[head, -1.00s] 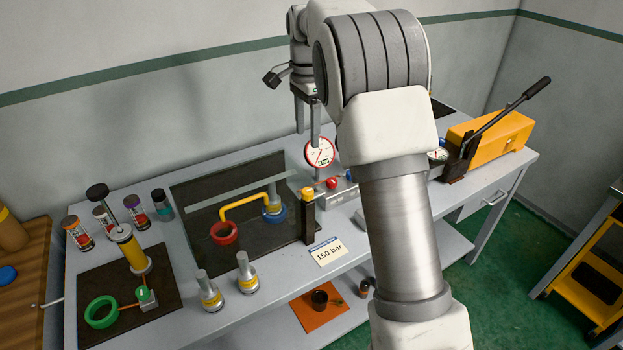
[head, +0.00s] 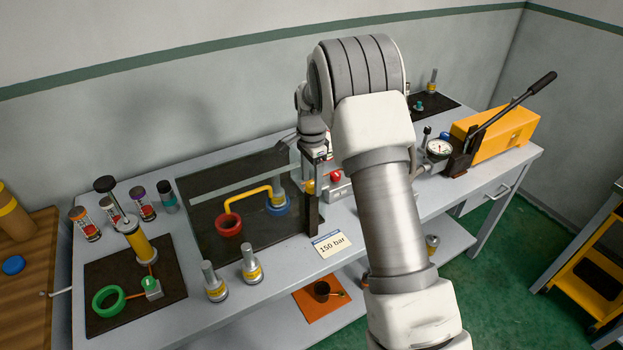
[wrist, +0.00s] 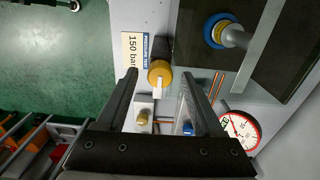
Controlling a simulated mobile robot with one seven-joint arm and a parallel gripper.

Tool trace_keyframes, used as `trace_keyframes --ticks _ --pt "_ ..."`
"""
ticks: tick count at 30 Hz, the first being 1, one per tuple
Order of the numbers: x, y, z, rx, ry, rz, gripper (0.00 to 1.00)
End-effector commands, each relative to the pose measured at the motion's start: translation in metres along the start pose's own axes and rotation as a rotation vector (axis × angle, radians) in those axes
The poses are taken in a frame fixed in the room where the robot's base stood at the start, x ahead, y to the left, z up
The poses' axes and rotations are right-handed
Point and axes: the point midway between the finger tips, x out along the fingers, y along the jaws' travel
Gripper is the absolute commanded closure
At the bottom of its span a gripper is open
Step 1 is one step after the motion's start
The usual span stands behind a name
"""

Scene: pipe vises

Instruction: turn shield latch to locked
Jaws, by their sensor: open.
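The shield latch is a yellow knob (head: 309,187) on top of a dark post at the right end of the clear shield (head: 235,176). In the wrist view the yellow knob (wrist: 160,72) lies between and below my fingertips, with a pale tab pointing down the picture. My gripper (head: 316,164) hangs over the post, pointing down, partly hidden behind my arm. In the wrist view my gripper (wrist: 159,76) is open, one finger on each side of the knob. I cannot tell whether the fingers touch it.
A 150 bar card (head: 331,244) lies in front of the post. A red-rimmed gauge (wrist: 239,130) and a valve block with a red knob (head: 336,176) are close by. Behind the shield are a yellow pipe and red (head: 229,224) and blue rings. A yellow hand pump (head: 497,138) stands at right.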

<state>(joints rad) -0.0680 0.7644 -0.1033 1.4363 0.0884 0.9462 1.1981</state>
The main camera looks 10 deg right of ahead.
Motion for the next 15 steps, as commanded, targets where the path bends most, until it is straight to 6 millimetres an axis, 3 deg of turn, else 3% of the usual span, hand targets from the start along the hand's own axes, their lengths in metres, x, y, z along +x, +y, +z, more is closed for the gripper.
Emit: trace_keyframes --ticks 10,15 --pt "0.0037 -0.0001 -0.0002 0.0 0.0 -0.001 0.33" --pt "0.0035 -0.0001 -0.0002 0.0 0.0 -0.001 0.63"
